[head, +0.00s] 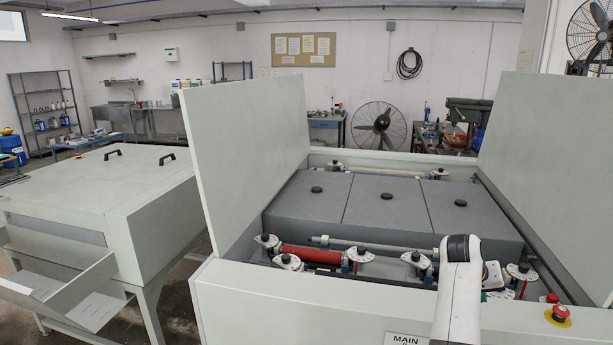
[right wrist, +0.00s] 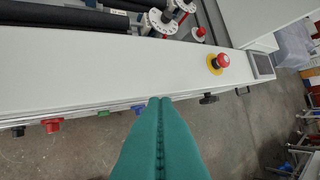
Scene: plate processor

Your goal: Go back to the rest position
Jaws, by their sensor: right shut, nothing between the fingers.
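The plate processor (head: 230,300) stands open in front of me, with its two pale lid panels raised at the left (head: 245,140) and right (head: 545,180). My right arm (head: 457,290) reaches up in front of its front wall in the head view. My right gripper (right wrist: 160,102) shows in the right wrist view as two teal fingers pressed together, with nothing between them. It is above the floor by the processor's front edge, clear of the rollers. My left arm and gripper are not in view.
A red emergency button (head: 560,312) sits on the processor's front right rim; it also shows in the right wrist view (right wrist: 222,60). Inside are grey covers (head: 387,210) and a red roller (head: 310,257). A second machine (head: 100,190) stands at the left. Floor is clear below the gripper.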

